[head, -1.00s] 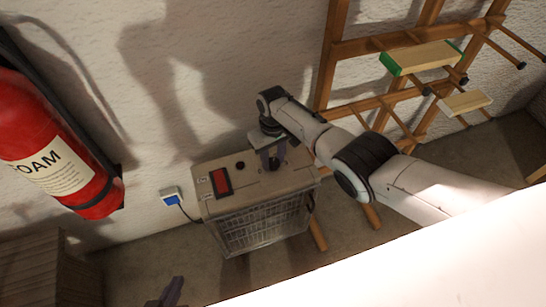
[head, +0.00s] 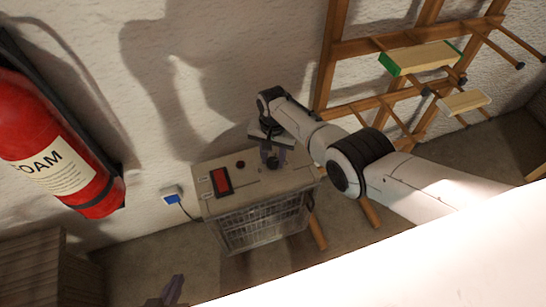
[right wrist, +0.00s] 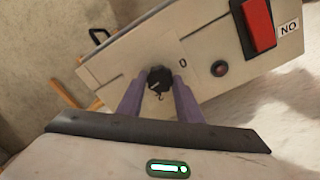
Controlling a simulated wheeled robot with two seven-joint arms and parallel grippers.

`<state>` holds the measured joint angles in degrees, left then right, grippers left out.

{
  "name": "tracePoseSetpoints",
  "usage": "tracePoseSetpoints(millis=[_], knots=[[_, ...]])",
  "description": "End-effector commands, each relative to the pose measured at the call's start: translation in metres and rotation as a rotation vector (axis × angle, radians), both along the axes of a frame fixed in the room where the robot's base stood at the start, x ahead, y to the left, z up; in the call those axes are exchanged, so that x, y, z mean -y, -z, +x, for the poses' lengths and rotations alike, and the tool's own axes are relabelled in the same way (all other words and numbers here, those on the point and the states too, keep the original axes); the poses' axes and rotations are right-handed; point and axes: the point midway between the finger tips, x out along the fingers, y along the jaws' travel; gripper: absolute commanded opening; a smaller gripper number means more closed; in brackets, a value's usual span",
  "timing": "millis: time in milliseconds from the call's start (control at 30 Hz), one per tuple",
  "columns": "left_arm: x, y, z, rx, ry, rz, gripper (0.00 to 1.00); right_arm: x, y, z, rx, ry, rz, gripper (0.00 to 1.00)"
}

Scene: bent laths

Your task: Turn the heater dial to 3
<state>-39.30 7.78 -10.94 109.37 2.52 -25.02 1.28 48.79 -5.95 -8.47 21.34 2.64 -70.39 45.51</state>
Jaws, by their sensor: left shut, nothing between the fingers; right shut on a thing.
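The heater is a beige box with a wire grille front (head: 265,225), standing against the wall in the head view. Its black dial (right wrist: 159,79) is on the top panel, between the purple fingers of my right gripper (right wrist: 158,92). My right gripper (head: 273,158) is shut on the dial from above. A "0" shows on the panel beside the dial in the right wrist view; a small mark near the dial is too small to read, so I cannot tell its setting. My left gripper (head: 172,291) is shut and empty at the bottom edge of the head view.
A red switch (head: 221,181) and a dark red round button (head: 240,164) are on the heater top. A plug (head: 171,196) with a cable is at the wall. A fire extinguisher (head: 60,150) hangs at left; a wooden rack (head: 380,45) stands at right.

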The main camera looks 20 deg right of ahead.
Motion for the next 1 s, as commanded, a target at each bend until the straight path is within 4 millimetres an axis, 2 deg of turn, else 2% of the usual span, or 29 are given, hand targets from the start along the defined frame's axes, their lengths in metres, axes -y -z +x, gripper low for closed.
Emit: tracePoseSetpoints(millis=[300, 833, 867, 933, 1000], knots=[[0.0001, -0.0009, 0.0, 0.001, 0.0, 0.0, 0.0, 0.0001, -0.0009, 0.0003, -0.001, 0.113, -0.001, 0.1], [0.0, -0.0009, -0.0001, 0.001, 0.0, 0.0, 0.0, 0.0, -0.0009, 0.0005, 0.0, 0.134, 0.0, 0.1], [0.0, -0.0009, -0.0001, 0.001, 0.0, 0.0, 0.0, -0.0001, -0.0009, 0.0004, 0.0, 0.134, 0.0, 0.37], [-0.0001, -0.0009, 0.0, 0.001, 0.0, 0.0, 0.0, 0.0, -0.0008, 0.0005, 0.0, 0.134, 0.0, 0.49], [-0.0001, -0.0008, -0.0001, 0.001, 0.0, 0.0, 0.0, 0.0, -0.0007, 0.0004, 0.0, 0.133, 0.0, 0.51]])
